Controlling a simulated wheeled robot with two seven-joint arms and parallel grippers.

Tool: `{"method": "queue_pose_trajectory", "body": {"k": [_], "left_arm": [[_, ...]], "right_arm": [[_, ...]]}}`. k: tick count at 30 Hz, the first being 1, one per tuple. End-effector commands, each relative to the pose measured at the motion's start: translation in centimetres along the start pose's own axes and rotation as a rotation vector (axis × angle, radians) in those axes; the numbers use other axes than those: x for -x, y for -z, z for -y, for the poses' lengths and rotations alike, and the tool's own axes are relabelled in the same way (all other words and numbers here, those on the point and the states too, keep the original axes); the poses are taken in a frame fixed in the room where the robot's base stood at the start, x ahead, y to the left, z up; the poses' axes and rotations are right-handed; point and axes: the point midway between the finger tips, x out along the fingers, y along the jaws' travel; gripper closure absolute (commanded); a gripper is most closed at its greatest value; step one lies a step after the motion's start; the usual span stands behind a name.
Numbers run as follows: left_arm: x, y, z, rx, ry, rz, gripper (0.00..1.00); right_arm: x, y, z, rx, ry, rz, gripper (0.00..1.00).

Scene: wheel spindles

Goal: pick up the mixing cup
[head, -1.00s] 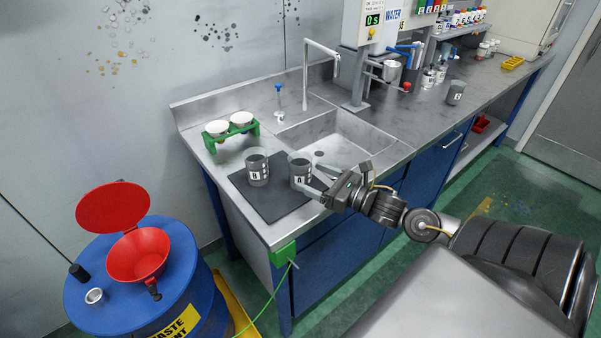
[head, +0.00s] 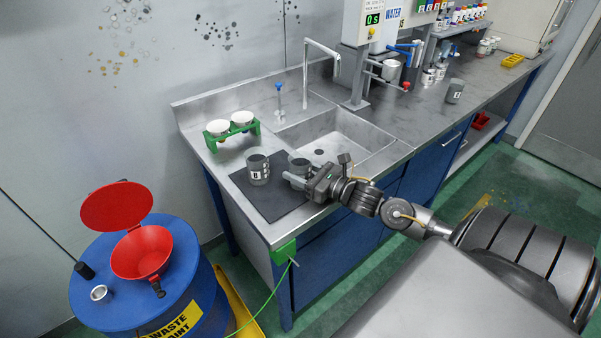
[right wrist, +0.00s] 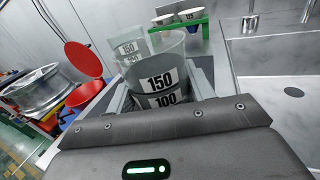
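Two grey cups stand on a dark mat (head: 281,206) by the sink. The cup on the right (head: 298,163) is partly hidden behind my right gripper (head: 297,175). In the right wrist view this cup (right wrist: 160,72) shows labels 150 and 100 and stands upright between the fingers. The fingers lie on both sides of it and look open; contact is hard to make out. The other grey cup (head: 257,169) stands just left of it, and shows behind it in the right wrist view (right wrist: 130,46). My left gripper is not in view.
A green rack (head: 231,132) with white cups stands behind the mat. The sink (head: 335,140) with its tap lies to the right. A blue drum (head: 190,265) with a red funnel (head: 141,252) stands at the left. Another grey cup (head: 455,91) stands far along the counter.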

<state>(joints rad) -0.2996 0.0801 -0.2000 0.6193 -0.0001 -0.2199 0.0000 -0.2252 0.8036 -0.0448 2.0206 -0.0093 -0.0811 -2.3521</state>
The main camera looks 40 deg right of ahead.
Motion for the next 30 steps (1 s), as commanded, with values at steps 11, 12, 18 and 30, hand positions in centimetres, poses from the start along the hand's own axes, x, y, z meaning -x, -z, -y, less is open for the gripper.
{"method": "queue_pose_trajectory", "body": {"k": [11, 12, 18, 30], "left_arm": [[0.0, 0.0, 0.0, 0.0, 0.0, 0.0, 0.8], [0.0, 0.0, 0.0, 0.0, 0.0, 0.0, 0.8], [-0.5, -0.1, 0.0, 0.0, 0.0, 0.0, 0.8], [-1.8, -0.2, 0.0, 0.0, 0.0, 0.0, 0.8]], "right_arm": [[0.0, -0.1, 0.0, 0.001, 0.0, 0.001, 0.72], [0.0, -0.1, 0.0, 0.001, 0.0, 0.001, 0.72], [0.0, -1.1, 0.0, 0.004, -0.001, 0.002, 0.72], [3.6, -9.1, -4.2, 0.004, -0.006, 0.001, 0.72]]}}
